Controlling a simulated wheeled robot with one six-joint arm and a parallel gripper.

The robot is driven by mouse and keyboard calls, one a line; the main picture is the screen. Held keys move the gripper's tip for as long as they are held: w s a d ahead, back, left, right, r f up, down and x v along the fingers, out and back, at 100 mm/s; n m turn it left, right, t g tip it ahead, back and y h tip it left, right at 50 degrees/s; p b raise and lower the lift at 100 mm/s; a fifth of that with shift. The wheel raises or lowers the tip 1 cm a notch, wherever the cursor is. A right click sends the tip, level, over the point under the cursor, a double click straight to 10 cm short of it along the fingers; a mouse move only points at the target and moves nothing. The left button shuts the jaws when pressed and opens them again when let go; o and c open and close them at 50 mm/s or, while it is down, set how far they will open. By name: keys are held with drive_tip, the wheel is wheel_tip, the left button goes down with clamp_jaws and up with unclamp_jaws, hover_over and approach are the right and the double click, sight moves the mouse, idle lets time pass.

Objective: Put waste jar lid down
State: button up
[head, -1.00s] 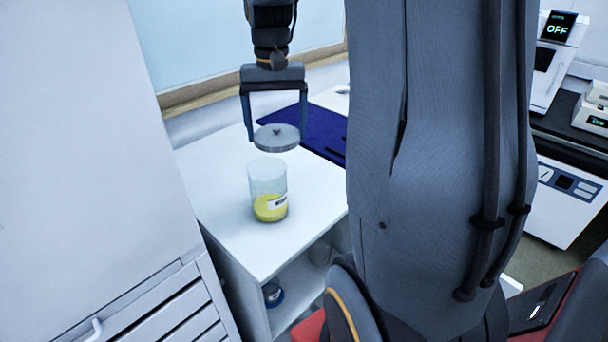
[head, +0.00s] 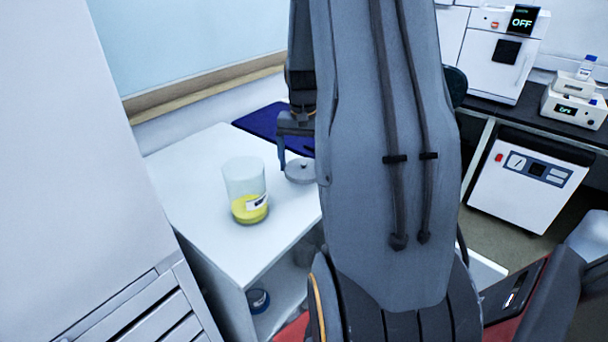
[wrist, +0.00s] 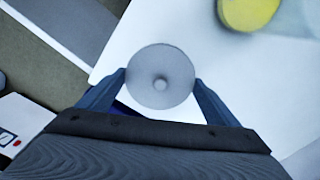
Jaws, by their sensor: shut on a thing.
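The waste jar lid (head: 300,172) is a round grey disc with a small knob. In the wrist view the lid (wrist: 160,76) sits between both fingers of my gripper (wrist: 160,82), which is shut on it. In the head view my gripper (head: 297,165) is partly hidden behind my arm, so only one finger shows. The waste jar (head: 245,192) is clear glass with yellow liquid and a label. It stands upright and uncovered on the white cabinet top (head: 195,215), left of the lid. I cannot tell whether the lid touches the top.
A dark blue mat (head: 262,122) lies at the back of the white top. A tall white cabinet (head: 70,150) stands at left. The white top between jar and mat is clear. Instruments stand on a dark bench (head: 530,118) at right.

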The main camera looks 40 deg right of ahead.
sight(304, 168)
drive_tip(key=shift+f+p, duration=0.5)
drive_tip(key=shift+f, duration=1.65)
drive_tip(key=shift+f, duration=0.15)
drive_tip(key=o, duration=0.9)
wheel_tip(304, 168, up, 12)
drive_tip(key=shift+r+b, duration=0.2)
drive_tip(key=shift+b, duration=0.95)
